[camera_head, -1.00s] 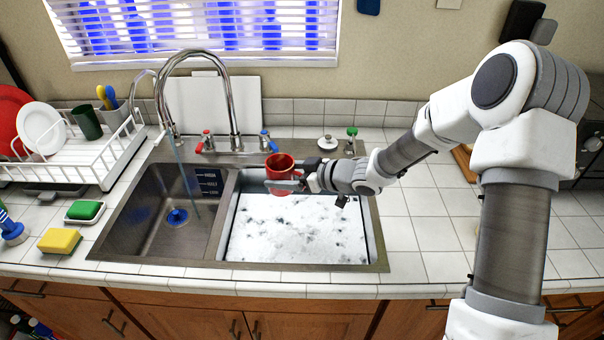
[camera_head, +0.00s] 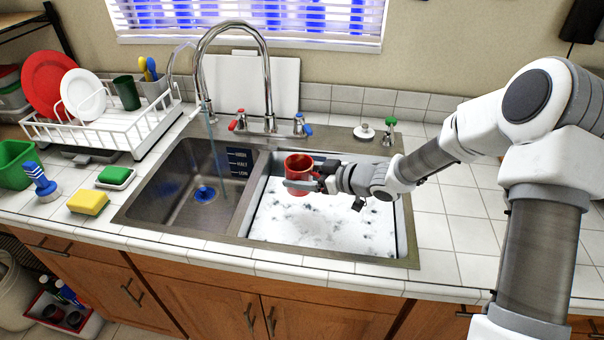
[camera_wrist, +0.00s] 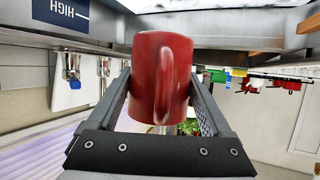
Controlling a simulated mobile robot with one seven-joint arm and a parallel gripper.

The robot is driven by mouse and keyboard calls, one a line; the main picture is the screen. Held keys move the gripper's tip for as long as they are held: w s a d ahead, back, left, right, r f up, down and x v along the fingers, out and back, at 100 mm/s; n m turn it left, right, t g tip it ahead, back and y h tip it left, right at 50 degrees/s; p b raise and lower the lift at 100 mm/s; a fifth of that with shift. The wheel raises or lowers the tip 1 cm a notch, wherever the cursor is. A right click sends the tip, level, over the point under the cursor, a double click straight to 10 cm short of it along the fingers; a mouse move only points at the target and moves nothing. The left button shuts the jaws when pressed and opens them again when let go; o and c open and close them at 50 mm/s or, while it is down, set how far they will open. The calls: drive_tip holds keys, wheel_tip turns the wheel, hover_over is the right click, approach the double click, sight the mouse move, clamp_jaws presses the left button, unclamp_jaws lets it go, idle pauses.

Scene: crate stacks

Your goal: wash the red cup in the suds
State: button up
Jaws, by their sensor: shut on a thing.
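The red cup (camera_head: 298,172) is upright over the back left part of the suds basin. My gripper (camera_head: 311,182) is shut on it from the right. In the wrist view the cup (camera_wrist: 160,78) sits between the two fingers, its handle facing the camera. White suds (camera_head: 322,222) with dark patches fill the right basin (camera_head: 404,225). The cup looks held above or at the suds; I cannot tell whether its base touches them.
The left basin (camera_head: 170,195) has a blue drain, and the tall faucet (camera_head: 199,75) runs a thin stream there. A dish rack (camera_head: 110,125) with plates, a yellow sponge (camera_head: 88,202) and a green sponge (camera_head: 114,175) are at left. The right counter (camera_head: 445,215) is clear.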

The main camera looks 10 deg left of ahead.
wheel_tip(320, 180, down, 16)
drive_tip(key=b, duration=1.2)
drive_tip(key=shift+r+b, duration=0.15)
drive_tip(key=shift+b, duration=0.25)
drive_tip(key=shift+d+p, duration=0.4)
drive_tip(key=shift+d, duration=0.1)
drive_tip(key=shift+a, duration=0.1)
drive_tip(key=shift+a, duration=0.45)
drive_tip(key=shift+d, duration=0.2)
